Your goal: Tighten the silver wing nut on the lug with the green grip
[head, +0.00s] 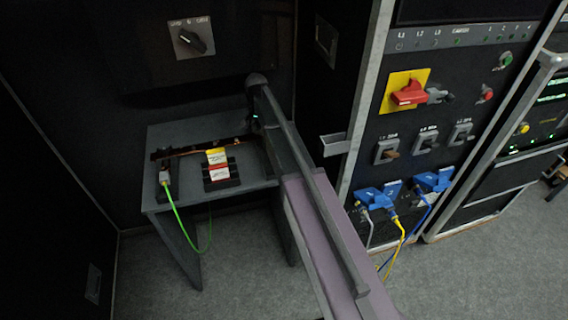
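A green cable (181,215) hangs in a loop off the left front of a small grey table (152,205). Its upper end has a pale green-tipped grip (164,178) at the left end of a dark bar on the tabletop. The lug and silver wing nut there are too small and dark to make out.
A yellow card (217,156) and a red and white card (219,173) stand mid-table on a dark block. A dark panel with a rotary switch (190,39) rises behind. Right, a cabinet carries a red switch (409,94) and blue plugs (379,195). Floor at front left is clear.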

